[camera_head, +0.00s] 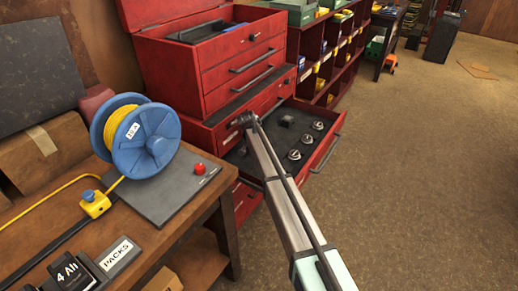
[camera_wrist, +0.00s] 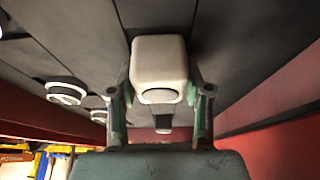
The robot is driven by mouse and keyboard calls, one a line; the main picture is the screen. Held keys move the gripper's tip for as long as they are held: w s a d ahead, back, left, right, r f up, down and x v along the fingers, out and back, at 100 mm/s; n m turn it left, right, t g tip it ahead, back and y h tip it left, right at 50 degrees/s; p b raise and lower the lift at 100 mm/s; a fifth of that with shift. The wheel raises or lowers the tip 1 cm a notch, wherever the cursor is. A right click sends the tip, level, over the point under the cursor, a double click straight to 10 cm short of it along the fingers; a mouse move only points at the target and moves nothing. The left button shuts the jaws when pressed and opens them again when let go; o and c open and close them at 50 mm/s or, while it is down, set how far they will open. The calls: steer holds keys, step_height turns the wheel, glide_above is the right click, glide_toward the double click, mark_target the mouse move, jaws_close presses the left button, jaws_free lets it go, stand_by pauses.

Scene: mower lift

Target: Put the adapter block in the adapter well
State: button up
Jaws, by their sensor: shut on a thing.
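The adapter block (camera_wrist: 160,60) appears to be the pale, rounded block with a round end face in the wrist view. My gripper (camera_wrist: 160,103) is shut on it, with one finger on each side. In the head view, my gripper (camera_head: 247,121) is at the left part of the open red drawer (camera_head: 330,152), and the block cannot be made out there. Dark grey foam (camera_wrist: 245,45) lies close behind the block in the wrist view. I cannot tell which recess is the adapter well, or whether the block touches the foam.
Several round silver pieces (camera_head: 307,139) and a small dark block (camera_head: 287,120) sit in the drawer. The red tool chest (camera_head: 220,75) rises behind it. A workbench (camera_head: 165,235) with a blue cable reel (camera_head: 160,138) stands at left.

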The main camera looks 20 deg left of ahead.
steer(key=shift+f, duration=0.15)
steer(key=o, duration=1.2)
steer(key=b+v, duration=0.1)
steer(key=v, duration=1.1)
steer(key=shift+b, duration=0.35)
